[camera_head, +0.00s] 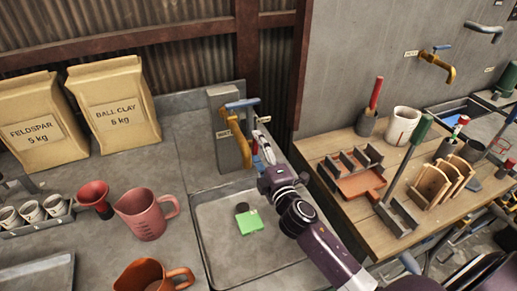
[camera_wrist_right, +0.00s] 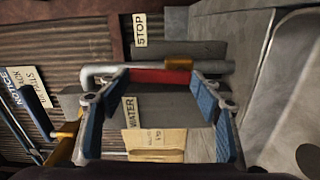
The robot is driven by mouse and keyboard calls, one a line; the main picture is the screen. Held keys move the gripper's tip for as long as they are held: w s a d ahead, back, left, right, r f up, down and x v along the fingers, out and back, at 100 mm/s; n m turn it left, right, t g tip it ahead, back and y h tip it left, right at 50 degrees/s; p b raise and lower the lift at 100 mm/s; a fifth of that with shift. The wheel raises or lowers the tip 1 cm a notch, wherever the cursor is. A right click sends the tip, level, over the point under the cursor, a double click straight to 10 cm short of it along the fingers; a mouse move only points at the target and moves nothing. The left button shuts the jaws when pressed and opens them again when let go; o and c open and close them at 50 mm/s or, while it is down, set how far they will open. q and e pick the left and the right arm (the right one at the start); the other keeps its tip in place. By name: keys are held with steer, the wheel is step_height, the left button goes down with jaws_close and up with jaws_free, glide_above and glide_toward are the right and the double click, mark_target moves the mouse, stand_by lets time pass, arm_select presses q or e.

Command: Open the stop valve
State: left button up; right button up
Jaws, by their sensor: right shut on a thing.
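The stop valve's red handle (camera_wrist_right: 160,76) lies across the right wrist view, between the two blue-padded fingers of my right gripper (camera_wrist_right: 162,82), which is shut on it. A grey pipe (camera_wrist_right: 105,70) with a brass part (camera_wrist_right: 179,63) runs beside the handle. A STOP label (camera_wrist_right: 140,30) is above it. In the head view my right gripper (camera_head: 264,149) is at the right side of a grey post (camera_head: 226,140). The post carries a yellow tap (camera_head: 238,131) with a blue lever (camera_head: 241,104). In that view the gripper largely hides the handle. My left gripper is not in view.
A shallow grey basin (camera_head: 213,250) with a green block (camera_head: 250,222) lies below the post. A pink jug (camera_head: 147,214) and an orange jug (camera_head: 150,274) stand to its left. A wooden bench (camera_head: 349,216) with tools is at the right.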

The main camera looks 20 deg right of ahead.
stand_by(0.3)
steer(key=o, duration=1.7)
steer(key=shift+s, duration=0.15)
steer(key=s, duration=1.1)
steer(key=shift+s+a, duration=0.35)
